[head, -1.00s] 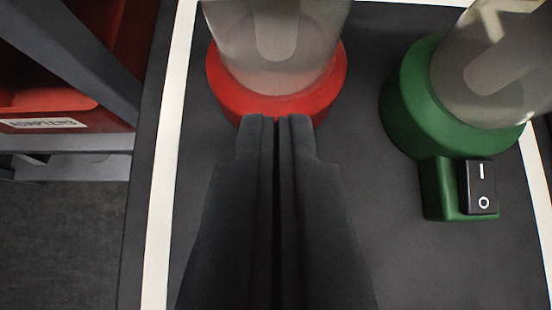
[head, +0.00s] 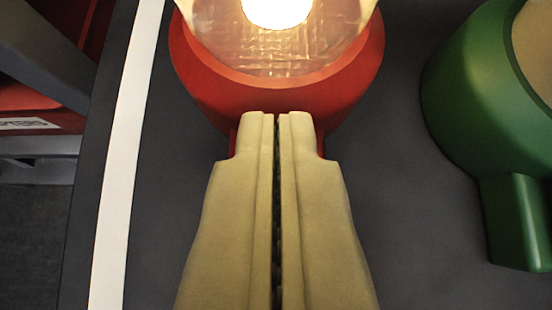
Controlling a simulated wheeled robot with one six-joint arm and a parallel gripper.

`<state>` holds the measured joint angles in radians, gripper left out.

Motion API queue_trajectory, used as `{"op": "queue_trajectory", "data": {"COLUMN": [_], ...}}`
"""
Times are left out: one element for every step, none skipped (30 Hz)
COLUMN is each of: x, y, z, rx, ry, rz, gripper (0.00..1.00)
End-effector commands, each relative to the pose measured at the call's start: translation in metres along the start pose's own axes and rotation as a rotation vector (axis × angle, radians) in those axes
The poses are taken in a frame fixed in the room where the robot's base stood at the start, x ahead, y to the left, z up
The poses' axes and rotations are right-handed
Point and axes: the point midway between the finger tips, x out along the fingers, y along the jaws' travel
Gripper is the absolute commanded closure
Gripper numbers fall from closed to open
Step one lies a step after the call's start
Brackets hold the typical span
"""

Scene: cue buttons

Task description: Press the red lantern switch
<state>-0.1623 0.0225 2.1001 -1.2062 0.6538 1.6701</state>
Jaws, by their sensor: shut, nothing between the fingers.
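The red lantern (head: 278,95) stands at the top middle of the head view, with a round red base and a clear globe (head: 270,52). A bright bulb (head: 277,8) glows inside it. My gripper (head: 279,118) is shut and empty, its tips over the front of the red base. Small red edges show on both sides of the fingers, and the red switch itself is hidden behind them. I cannot tell whether the tips touch it. The fingers are lit pale yellow by the lamp.
A green lantern (head: 480,105) with a green block (head: 515,222) at its front stands at the right. A white stripe (head: 125,160) runs along the left of the dark surface (head: 420,250). A red labelled bin (head: 30,108) on a grey rack is at the far left.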

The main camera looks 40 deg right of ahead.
Motion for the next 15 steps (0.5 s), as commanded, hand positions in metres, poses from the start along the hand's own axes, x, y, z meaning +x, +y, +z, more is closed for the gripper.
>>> {"op": "queue_trajectory", "data": {"x": [0.0001, 0.0001, 0.0001, 0.0001, 0.0001, 0.0002, 0.0004, 0.0007, 0.0012, 0.0017, 0.0023, 0.0031, 0.0038, 0.0045, 0.0054], "y": [0.0002, 0.0002, 0.0002, 0.0002, 0.0002, 0.0002, 0.0002, 0.0002, 0.0003, 0.0003, 0.0004, 0.0004, 0.0004, 0.0005, 0.0004], "z": [0.0011, 0.0011, 0.0012, 0.0013, 0.0013, 0.0012, 0.0010, 0.0007, 0.0000, -0.0006, -0.0014, -0.0026, -0.0036, -0.0047, -0.0062], "rx": [-0.001, -0.001, -0.001, -0.001, -0.001, -0.001, -0.001, -0.001, -0.001, -0.002, -0.002, -0.002, -0.002, -0.002, -0.002], "ry": [-0.002, -0.002, -0.002, -0.002, -0.002, -0.002, -0.002, -0.002, -0.002, -0.002, -0.002, -0.002, -0.002, -0.002, -0.002], "rz": [0.000, 0.001, 0.001, 0.001, 0.001, 0.001, 0.001, 0.001, 0.001, 0.001, 0.001, 0.001, 0.001, 0.002, 0.002], "gripper": [1.00, 1.00, 1.00, 1.00, 1.00, 1.00, 1.00, 1.00, 1.00, 1.00, 1.00, 1.00, 1.00, 1.00, 1.00]}}
